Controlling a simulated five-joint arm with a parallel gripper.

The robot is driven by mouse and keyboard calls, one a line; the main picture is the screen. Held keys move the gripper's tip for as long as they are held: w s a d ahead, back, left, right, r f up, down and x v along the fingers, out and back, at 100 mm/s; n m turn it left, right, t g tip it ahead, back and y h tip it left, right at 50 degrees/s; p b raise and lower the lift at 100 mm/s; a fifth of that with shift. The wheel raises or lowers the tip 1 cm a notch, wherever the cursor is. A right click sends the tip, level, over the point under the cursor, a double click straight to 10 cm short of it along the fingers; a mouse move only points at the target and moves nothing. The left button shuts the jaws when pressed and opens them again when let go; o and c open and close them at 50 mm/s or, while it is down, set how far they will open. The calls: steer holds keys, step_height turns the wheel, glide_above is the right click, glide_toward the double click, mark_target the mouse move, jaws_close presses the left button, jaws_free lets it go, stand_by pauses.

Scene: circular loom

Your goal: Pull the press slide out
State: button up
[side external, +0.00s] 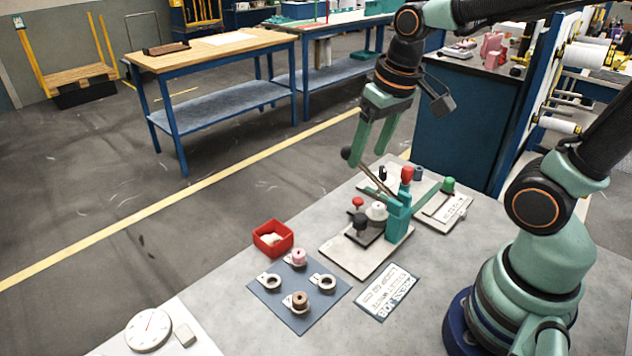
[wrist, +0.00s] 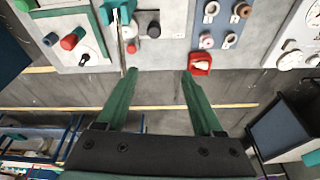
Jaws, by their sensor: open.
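The press (side external: 398,218) is a teal upright on a light grey base plate. A dark slide plate (side external: 371,236) lies low in front of the upright, with a black knob (side external: 360,221) on it; the slide also shows in the wrist view (wrist: 146,22). A white cylinder (side external: 377,210) and a small red knob (side external: 357,202) stand by the slide. A lever with a black ball end (side external: 347,154) rises from the press. My gripper (side external: 368,156) is open and empty above and behind the press, close to the lever. Its fingers (wrist: 158,72) point toward the bench edge in the wrist view.
Behind the press is a board with a red cylinder (side external: 407,174) and a green knob (side external: 448,185). A red bin (side external: 273,238), a blue mat (side external: 270,294) with several ring parts, a lettered card (side external: 387,292) and a dial (side external: 148,330) lie on the bench. Bare grey bench separates these.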

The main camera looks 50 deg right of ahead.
mark_target(360, 216)
steer(key=f+g, duration=0.1)
steer(key=f, duration=0.4)
steer(key=w+d+f+m+g, duration=0.1)
steer(key=f, duration=1)
steer(key=shift+w+d+f+m+g, duration=0.2)
steer(key=shift+f+m+g, duration=0.1)
steer(key=shift+g, duration=0.1)
jaws_close()
steer(key=shift+r, duration=0.1)
stand_by(0.8)
